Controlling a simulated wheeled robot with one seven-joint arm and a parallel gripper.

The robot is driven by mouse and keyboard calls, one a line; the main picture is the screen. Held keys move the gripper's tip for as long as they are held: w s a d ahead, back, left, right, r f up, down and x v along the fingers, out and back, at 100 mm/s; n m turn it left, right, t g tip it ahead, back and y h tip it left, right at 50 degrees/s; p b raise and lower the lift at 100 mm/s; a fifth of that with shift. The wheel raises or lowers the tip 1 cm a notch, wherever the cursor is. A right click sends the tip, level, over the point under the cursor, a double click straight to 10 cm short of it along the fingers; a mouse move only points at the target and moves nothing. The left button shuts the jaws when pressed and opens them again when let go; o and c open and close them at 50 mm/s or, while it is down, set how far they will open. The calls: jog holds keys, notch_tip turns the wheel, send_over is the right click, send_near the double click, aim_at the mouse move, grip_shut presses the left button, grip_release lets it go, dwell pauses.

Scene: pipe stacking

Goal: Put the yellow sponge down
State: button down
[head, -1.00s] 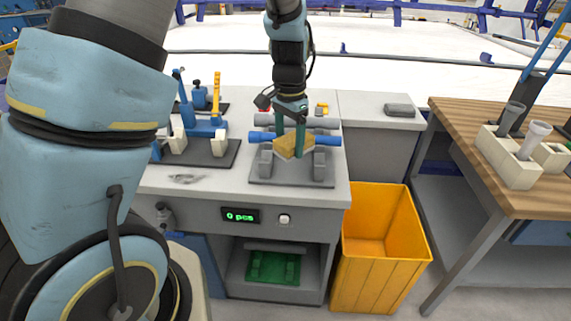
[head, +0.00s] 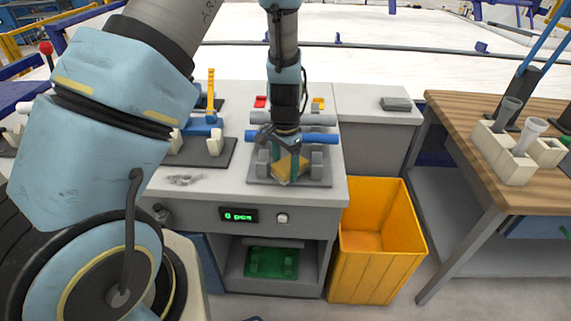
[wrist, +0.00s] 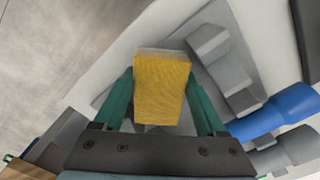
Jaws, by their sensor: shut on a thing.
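The yellow sponge (head: 284,166) is between the green fingers of my gripper (head: 286,168), over the front of the grey stand in the head view. The sponge (wrist: 162,88) also shows in the wrist view, gripped between both fingers of my gripper (wrist: 162,100), with a pale layer at its far end. The grey stand (head: 258,180) has upright blocks on each side. I cannot tell whether the sponge touches the stand.
A blue pipe (head: 320,137) lies behind the gripper, with a grey pipe (head: 318,119) beyond it. A blue clamp fixture (head: 205,128) stands left on the grey workbench (head: 160,188). An orange bin (head: 375,262) stands to the right. A wooden table (head: 455,125) holds a cream holder (head: 500,155).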

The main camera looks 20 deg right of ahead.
aim_at(285, 165)
jog(key=shift+f, duration=0.1)
grip_release()
notch_tip(285, 165, up, 12)
jog(key=b, duration=0.3)
dwell(0.5)
jog(key=s+a+r+n, duration=0.1)
jog(key=a+n, duration=0.5)
jog(key=a, duration=0.8)
jog(key=s+a+r+n+t, duration=0.1)
jog(key=a+n, duration=0.5)
jog(key=a, duration=0.8)
jog(key=shift+s+a+r+n+t, duration=0.3)
jog(key=shift+s+a+r+n, duration=0.1)
jog(key=shift+s+r, duration=0.4)
